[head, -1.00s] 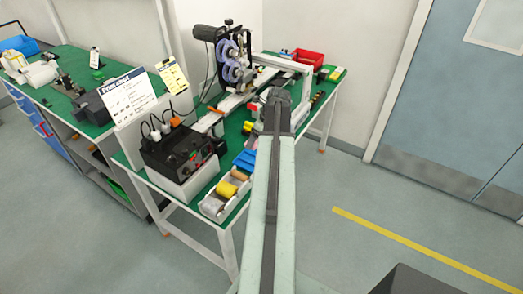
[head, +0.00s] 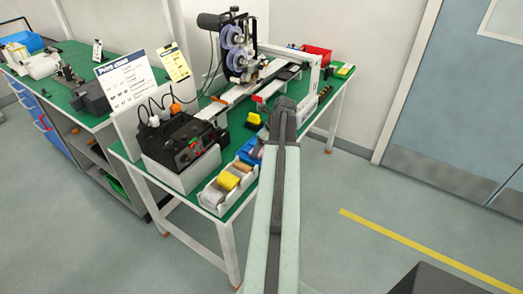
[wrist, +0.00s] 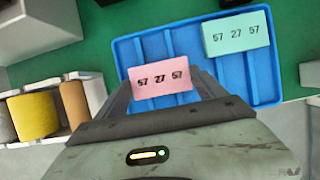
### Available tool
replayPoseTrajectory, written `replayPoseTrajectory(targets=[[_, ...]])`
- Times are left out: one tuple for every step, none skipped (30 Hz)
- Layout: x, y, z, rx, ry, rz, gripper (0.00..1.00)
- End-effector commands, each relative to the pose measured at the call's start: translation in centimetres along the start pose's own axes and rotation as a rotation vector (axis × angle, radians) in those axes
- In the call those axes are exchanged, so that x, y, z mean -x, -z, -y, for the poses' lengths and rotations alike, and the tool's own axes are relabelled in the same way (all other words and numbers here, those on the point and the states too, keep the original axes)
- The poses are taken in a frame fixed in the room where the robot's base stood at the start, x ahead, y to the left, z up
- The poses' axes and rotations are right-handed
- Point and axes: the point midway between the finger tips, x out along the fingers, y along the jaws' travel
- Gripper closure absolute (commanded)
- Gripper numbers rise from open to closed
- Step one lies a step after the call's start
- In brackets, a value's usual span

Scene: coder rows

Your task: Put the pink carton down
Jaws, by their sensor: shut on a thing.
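The pink carton (wrist: 160,79), printed with dark numbers, is between the two fingers of my gripper (wrist: 163,84) in the wrist view. My gripper is shut on it. Below and around it is a blue tray (wrist: 128,50) with raised ribs dividing it into lanes. A mint-green carton (wrist: 236,32) with the same kind of numbers lies at the tray's right. I cannot tell whether the pink carton touches the tray floor. In the head view the blue tray (head: 246,152) is partly behind my arm, and the pink carton is hidden.
White bins with yellow and brown spools (head: 228,184) stand left of the tray, near the table's front edge. A black control box (head: 180,142) is farther left. A reel machine (head: 240,50) and a red bin (head: 316,56) are at the back. A yellow object (head: 254,119) sits behind the tray.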

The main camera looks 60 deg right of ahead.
Motion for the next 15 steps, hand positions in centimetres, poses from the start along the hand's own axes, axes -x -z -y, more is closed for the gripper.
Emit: replayPoseTrajectory(targets=[[0.08, -0.04, -0.01, 0.000, 0.000, 0.000, 0.63], [0.04, -0.03, -0.01, 0.000, 0.000, 0.000, 0.63], [-0.11, 0.02, -0.01, 0.000, 0.000, 0.000, 0.63], [-0.24, 0.08, -0.02, 0.000, 0.000, 0.000, 0.63], [-0.35, 0.12, -0.02, 0.000, 0.000, 0.000, 0.63], [-0.28, 0.09, -0.02, 0.001, 0.000, 0.000, 0.14], [-0.22, 0.06, -0.02, 0.001, 0.000, 0.000, 0.06], [-0.21, 0.05, -0.02, 0.001, 0.000, 0.000, 0.00], [-0.21, 0.05, -0.03, 0.001, 0.000, 0.000, 0.00], [-0.21, 0.05, -0.03, 0.001, 0.000, 0.000, 0.00], [-0.21, 0.04, -0.03, 0.001, 0.000, 0.000, 0.00], [-0.21, 0.04, -0.03, 0.001, 0.000, 0.000, 0.00], [-0.21, 0.04, -0.04, 0.001, 0.000, 0.000, 0.00], [-0.20, 0.03, -0.04, 0.001, 0.000, 0.000, 0.00], [-0.15, 0.01, -0.04, 0.001, 0.000, 0.000, 0.00]])
